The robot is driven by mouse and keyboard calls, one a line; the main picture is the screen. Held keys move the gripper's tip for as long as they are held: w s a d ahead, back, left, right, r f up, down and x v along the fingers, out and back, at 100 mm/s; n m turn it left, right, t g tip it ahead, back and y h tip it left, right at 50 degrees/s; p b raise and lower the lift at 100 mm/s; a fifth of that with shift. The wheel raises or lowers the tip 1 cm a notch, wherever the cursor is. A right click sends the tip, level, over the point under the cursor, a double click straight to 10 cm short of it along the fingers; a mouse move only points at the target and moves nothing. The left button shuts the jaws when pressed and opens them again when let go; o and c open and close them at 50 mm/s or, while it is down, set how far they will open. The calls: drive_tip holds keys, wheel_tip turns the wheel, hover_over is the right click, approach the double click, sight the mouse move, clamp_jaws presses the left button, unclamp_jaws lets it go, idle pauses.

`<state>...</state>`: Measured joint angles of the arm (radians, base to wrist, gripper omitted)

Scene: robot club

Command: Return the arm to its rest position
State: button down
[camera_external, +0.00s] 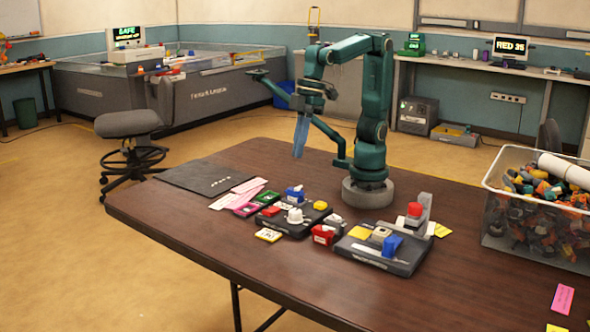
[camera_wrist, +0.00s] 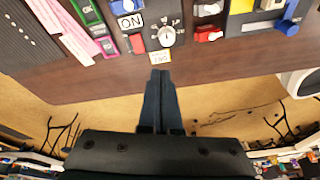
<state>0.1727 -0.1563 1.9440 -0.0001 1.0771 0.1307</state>
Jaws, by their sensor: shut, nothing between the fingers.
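My arm is green and stands on a round grey base on the brown table (camera_external: 150,215). It is bent over at the top, with my gripper (camera_external: 298,155) hanging down, fingers pointing to the tabletop. In the wrist view my gripper (camera_wrist: 160,73) shows its two dark fingers together, with nothing between them. In the external view the fingers look blue and hang clear above the table, behind the black control panels.
A black panel (camera_external: 270,222) with a white dial (camera_external: 294,215) and a second panel (camera_external: 375,262) with a blue switch (camera_external: 392,244) stand before my base. A clear bin (camera_external: 500,240) of parts is at right. A dark mat (camera_external: 205,177) lies at left.

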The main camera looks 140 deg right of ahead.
drive_tip(key=s+a+f+n+t, duration=0.2)
drive_tip(key=s+a+n, duration=0.1)
drive_tip(key=s, duration=0.4)
drive_tip(key=shift+a+y, duration=0.3)
drive_tip(key=shift+a, duration=0.25)
